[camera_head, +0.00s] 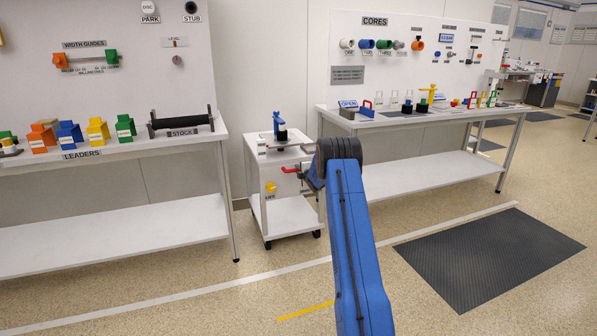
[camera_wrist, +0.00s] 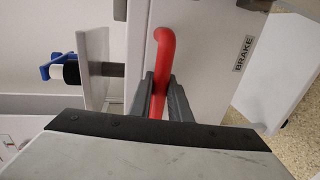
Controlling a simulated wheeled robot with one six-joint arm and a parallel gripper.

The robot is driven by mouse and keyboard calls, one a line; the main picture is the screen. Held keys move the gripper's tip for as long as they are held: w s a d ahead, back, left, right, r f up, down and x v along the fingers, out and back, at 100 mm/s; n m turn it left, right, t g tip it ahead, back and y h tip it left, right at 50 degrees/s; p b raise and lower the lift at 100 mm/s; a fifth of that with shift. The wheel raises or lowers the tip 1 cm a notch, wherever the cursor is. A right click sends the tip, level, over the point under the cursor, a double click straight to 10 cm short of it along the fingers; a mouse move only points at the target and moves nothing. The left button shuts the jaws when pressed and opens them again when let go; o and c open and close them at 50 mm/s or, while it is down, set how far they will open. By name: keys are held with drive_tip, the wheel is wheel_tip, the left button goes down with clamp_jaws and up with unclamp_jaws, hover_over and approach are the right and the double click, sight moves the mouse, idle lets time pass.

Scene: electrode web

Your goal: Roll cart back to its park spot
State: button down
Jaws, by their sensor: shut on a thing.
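The white cart (camera_head: 293,217) stands on casters between two benches in the head view. A blue and black tool (camera_head: 279,125) stands on its top, and it also shows at the left of the wrist view (camera_wrist: 62,69). A red handle (camera_head: 290,170) sticks out from the cart's upper side. My gripper (camera_wrist: 158,95) is shut around this red handle (camera_wrist: 163,50) in the wrist view, next to the BRAKE label (camera_wrist: 243,53). In the head view my blue arm hides part of the cart's right side.
The left bench (camera_head: 60,245) with colored leader blocks and the right bench (camera_head: 410,168) with cores flank the cart closely. A white floor line (camera_head: 190,294) and short yellow line (camera_head: 305,311) run in front. A dark mat (camera_head: 490,255) lies at right on open floor.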

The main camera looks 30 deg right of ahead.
drive_tip(key=shift+w+r, duration=0.1)
drive_tip(key=c, duration=1.6)
unclamp_jaws()
drive_tip(key=shift+c, duration=0.2)
drive_tip(key=v, duration=1.7)
drive_tip(key=shift+s, duration=0.2)
